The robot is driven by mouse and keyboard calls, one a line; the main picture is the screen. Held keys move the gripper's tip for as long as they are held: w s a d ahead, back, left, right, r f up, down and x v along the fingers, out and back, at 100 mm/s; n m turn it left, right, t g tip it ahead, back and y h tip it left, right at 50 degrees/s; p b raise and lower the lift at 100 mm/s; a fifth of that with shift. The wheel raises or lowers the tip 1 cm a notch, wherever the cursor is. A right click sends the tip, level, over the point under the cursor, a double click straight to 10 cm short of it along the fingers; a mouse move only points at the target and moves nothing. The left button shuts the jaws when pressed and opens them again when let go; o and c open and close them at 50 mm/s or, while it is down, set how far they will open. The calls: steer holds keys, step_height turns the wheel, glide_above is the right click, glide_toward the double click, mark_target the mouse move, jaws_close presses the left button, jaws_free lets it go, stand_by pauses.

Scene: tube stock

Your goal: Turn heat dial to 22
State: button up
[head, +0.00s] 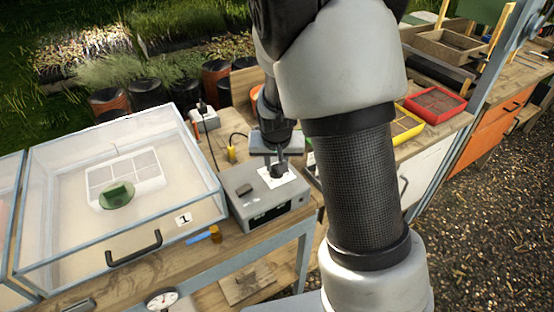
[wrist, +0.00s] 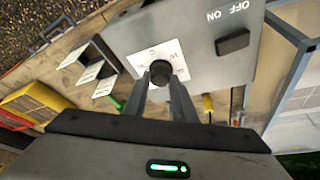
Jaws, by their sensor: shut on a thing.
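The black heat dial (wrist: 159,68) sits on a white scale plate (wrist: 143,60) on a grey control box (wrist: 195,50). The scale's marks are too blurred to read, so I cannot tell the dial's setting. The box (head: 239,184) also shows in the head view, beside the clear-lidded case. My gripper (wrist: 161,76) points down at the dial, with one finger on each side, shut on it. In the head view my gripper (head: 278,165) is over the scale plate and mostly hides the dial.
A black ON/OFF switch (wrist: 233,42) is on the same box. The clear-lidded case (head: 60,165), holding a green disc (head: 117,195), stands to the left. A small orange-and-blue item (head: 215,235) lies in front. Red (head: 436,102) and yellow trays are at the right.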

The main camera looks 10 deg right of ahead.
steer(key=o, duration=1)
steer(key=shift+r, duration=0.1)
steer(key=shift+s+p+v, duration=0.2)
steer(key=shift+p+v, duration=0.95)
steer(key=shift+v, duration=7.5)
